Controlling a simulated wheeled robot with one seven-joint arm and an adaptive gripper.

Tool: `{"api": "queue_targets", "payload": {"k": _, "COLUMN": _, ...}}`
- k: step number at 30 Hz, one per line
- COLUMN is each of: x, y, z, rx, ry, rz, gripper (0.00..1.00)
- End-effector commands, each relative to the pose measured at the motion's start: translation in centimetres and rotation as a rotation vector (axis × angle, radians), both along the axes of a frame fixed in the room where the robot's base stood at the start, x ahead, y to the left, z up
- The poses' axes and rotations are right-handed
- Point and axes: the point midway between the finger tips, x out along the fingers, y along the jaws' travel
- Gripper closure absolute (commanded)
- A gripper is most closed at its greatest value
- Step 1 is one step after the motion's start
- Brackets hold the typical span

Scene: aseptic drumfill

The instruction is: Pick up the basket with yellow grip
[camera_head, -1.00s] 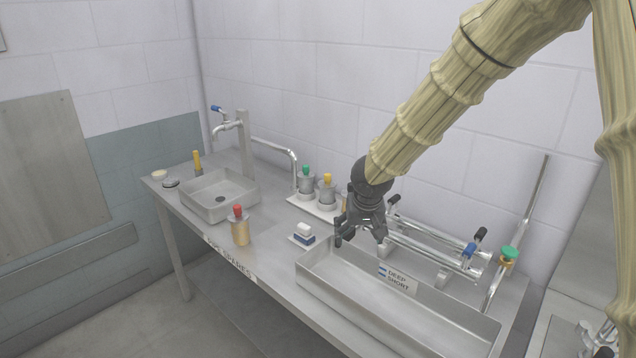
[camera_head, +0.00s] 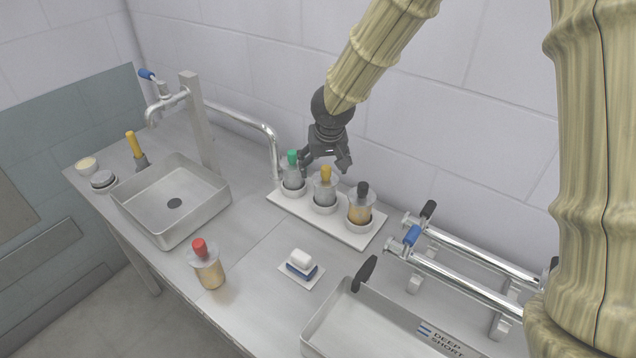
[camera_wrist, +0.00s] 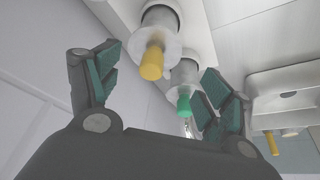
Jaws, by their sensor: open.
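The basket with yellow grip (camera_head: 325,188) stands upright in the middle of a white tray, in a round holder. In the wrist view its yellow grip (camera_wrist: 152,63) shows between my fingers, toward the left finger and beyond the tips. My gripper (camera_head: 326,166) is open and empty, above and behind the tray, close to the yellow grip. The basket with green grip (camera_head: 292,172) stands to its left, and its green grip (camera_wrist: 184,104) shows near my right finger in the wrist view. The basket with black grip (camera_head: 361,207) stands to its right with amber content.
The white tray (camera_head: 352,237) lies near the wall. A red-grip basket (camera_head: 206,266) stands in front. A sponge-like block (camera_head: 301,263), a sink (camera_head: 170,205), a faucet (camera_head: 195,110), a long trough (camera_head: 345,315) and metal rails (camera_head: 460,275) surround it. Bare tabletop lies between.

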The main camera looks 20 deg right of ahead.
Motion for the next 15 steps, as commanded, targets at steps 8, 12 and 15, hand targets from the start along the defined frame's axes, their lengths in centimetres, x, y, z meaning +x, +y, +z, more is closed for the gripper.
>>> {"api": "queue_targets", "payload": {"k": 8, "x": 1.3, "y": -0.9, "z": -3.2, "rx": -0.002, "ry": 0.005, "rz": -0.009, "gripper": 0.20}}
{"api": "queue_targets", "payload": {"k": 12, "x": 2.6, "y": -0.8, "z": -4.6, "rx": -0.002, "ry": 0.013, "rz": -0.008, "gripper": 0.20}}
{"api": "queue_targets", "payload": {"k": 15, "x": 2.9, "y": -0.7, "z": -5.1, "rx": -0.001, "ry": 0.017, "rz": -0.005, "gripper": 0.20}}
